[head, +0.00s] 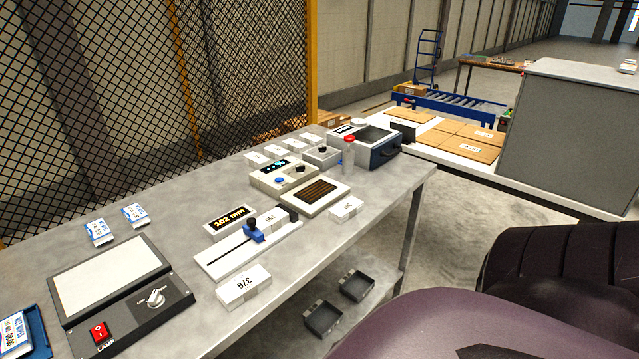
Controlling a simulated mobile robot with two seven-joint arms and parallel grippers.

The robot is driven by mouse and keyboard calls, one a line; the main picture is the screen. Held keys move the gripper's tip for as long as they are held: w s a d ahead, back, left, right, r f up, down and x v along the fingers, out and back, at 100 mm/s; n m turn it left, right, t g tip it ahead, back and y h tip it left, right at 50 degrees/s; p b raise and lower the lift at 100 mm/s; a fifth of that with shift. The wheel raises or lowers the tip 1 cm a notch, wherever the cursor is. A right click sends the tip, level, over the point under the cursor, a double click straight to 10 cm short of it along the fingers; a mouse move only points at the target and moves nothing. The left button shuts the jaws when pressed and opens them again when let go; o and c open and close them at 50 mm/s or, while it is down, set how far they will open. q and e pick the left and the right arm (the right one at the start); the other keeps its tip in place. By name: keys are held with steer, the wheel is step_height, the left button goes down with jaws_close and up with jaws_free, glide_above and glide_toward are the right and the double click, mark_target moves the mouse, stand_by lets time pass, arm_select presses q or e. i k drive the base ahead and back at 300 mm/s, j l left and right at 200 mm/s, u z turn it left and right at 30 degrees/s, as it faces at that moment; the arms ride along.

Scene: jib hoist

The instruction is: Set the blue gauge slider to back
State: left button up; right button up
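The blue gauge slider (254,233) with a black knob on top sits on a white gauge base (219,262) with a dark slot. It stands a little past the middle of the slot, towards the right end. A small white box (271,219) with a printed number is just right of the slider, and a black block (290,213) is at the base's right end. A display (230,219) behind the base reads 102 mm. Neither gripper is in view.
A white box marked 376 (243,287) lies in front of the gauge. A lamp panel (110,290) with a red switch is to the left. A mesh fence (120,110) runs behind the table.

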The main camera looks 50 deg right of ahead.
mark_target(249, 229)
steer(key=k+z, duration=0.1)
steer(key=z, duration=1.15)
